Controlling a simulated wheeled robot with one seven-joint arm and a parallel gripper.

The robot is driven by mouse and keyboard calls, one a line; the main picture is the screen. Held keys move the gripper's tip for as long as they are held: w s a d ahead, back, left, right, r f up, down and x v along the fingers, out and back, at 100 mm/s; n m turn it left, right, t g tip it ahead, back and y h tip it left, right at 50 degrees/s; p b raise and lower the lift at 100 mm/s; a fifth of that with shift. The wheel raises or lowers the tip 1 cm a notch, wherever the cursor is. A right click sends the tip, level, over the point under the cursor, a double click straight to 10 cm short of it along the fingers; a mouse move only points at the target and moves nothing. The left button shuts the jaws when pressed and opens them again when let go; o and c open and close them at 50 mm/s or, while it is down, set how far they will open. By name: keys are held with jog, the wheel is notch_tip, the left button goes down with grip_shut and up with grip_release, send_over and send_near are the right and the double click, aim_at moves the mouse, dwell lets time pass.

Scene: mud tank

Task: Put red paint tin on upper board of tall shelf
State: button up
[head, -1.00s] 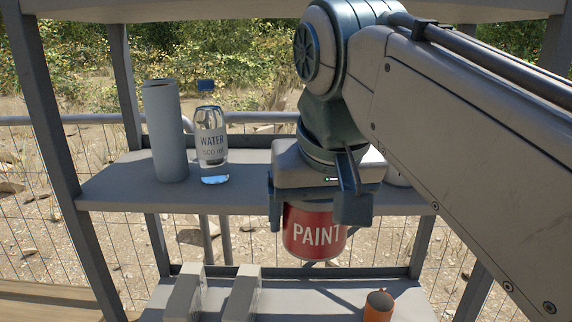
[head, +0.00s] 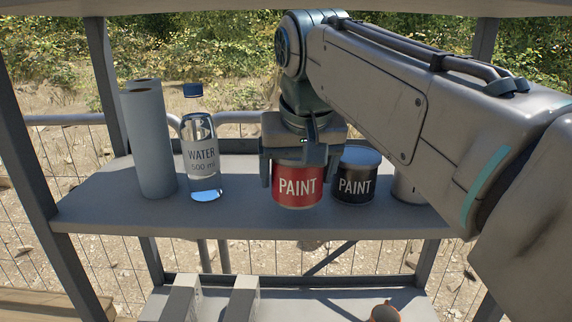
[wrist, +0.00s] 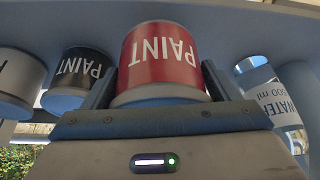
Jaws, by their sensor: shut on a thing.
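The red paint tin (head: 298,187) is upright between the fingers of my gripper (head: 299,176), which is shut on it from above. The tin is over the board (head: 250,222) of the tall shelf that holds the bottle and other tins. Its base looks at or just above the board; I cannot tell if it touches. In the wrist view the red tin (wrist: 160,62) sits between both fingers, its label upside down.
A black paint tin (head: 355,178) stands close to the right, with a pale tin (head: 408,188) partly hidden by my arm. Blocks (head: 232,298) and an orange thing (head: 385,313) are on the lower board.

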jog(key=w, duration=0.2)
jog(key=w+p, duration=0.1)
jog(key=w, duration=0.1)
jog(key=w+a, duration=0.1)
jog(key=w, duration=0.2)
jog(key=shift+f, duration=1.7)
jog(key=shift+f, duration=0.15)
jog(key=o, duration=1.3)
jog(key=shift+c, duration=0.2)
jog(key=shift+s+r, duration=0.15)
jog(key=shift+r, duration=0.3)
jog(key=v, duration=0.4)
jog(key=shift+s+d+r, duration=0.1)
jog(key=shift+s, duration=0.35)
jog(key=s, duration=0.3)
jog(key=s+d+b, duration=0.1)
jog(key=s, duration=0.3)
jog(key=s+b, duration=0.1)
jog(key=s, duration=0.3)
jog(key=shift+d, duration=0.25)
